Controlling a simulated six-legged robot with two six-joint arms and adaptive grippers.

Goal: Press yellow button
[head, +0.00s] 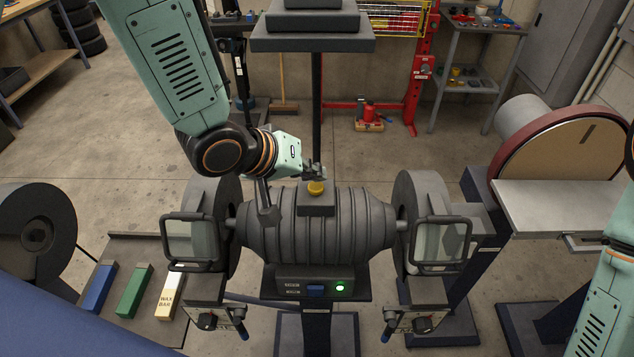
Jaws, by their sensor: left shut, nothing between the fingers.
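A bench grinder (345,235) stands in the middle of the head view. The yellow button (316,188) sits on a dark block on top of its motor housing. My left gripper (316,172) is shut and empty. Its fingertips show just behind and above the button in the picture; I cannot tell whether they touch it. My right arm shows only as a link at the right edge, and its gripper is out of view.
The grinder has a wheel (424,210) on each side and a lit green light (340,288) in front. A disc sander (560,150) stands at right. Blue, green and white bars (133,290) lie at lower left. A dark post rises behind the grinder.

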